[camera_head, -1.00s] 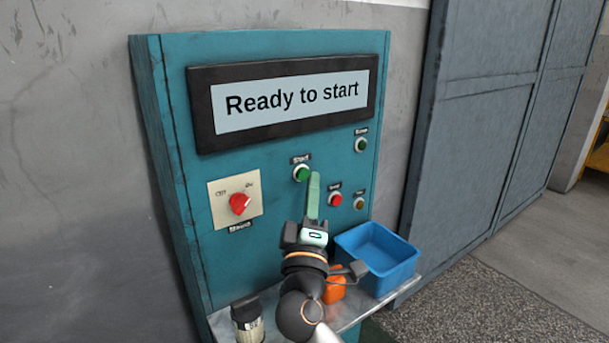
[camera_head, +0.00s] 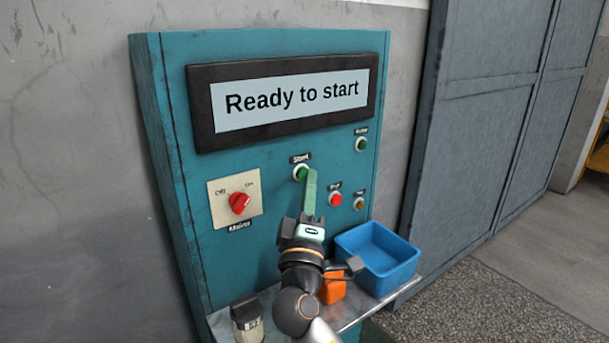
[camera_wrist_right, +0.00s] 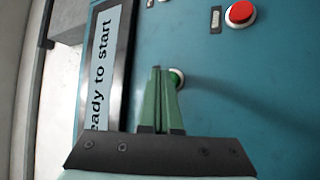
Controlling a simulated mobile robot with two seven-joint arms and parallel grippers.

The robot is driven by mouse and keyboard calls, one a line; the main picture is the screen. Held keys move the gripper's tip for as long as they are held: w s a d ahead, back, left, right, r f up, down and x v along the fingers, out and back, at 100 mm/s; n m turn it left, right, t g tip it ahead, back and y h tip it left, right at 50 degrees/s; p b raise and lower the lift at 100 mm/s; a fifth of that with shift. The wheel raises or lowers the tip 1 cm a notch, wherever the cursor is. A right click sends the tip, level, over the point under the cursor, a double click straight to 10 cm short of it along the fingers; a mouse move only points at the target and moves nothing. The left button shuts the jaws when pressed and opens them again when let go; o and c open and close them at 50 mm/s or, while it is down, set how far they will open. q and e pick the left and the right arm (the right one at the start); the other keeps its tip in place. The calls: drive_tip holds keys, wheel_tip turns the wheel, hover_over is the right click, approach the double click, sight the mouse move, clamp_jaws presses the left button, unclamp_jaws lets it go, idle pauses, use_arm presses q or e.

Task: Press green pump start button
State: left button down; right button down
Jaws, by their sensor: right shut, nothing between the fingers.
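The green start button (camera_head: 301,173) sits on the teal panel below the display, under a label reading "Start". My right gripper (camera_head: 311,174) is shut and empty, its green fingers together and pointing at the panel. In the head view its tips overlap the right edge of the button. In the right wrist view the closed fingers (camera_wrist_right: 160,72) partly cover the green button (camera_wrist_right: 177,78), which shows just right of the tips. I cannot tell whether the tips touch it. My left gripper is not in view.
The display (camera_head: 291,99) reads "Ready to start". A red button (camera_head: 335,199) and a yellowish button (camera_head: 359,203) are to the lower right, with a red mains switch (camera_head: 240,203) at left. A blue bin (camera_head: 377,255), an orange object (camera_head: 333,289) and a dark-topped container (camera_head: 247,320) stand on the shelf.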

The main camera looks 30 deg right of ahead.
drive_tip(key=shift+w, duration=0.35)
idle(0.4)
drive_tip(key=shift+s, duration=0.75)
drive_tip(key=s, duration=0.5)
drive_tip(key=shift+d, duration=0.25)
idle(1.0)
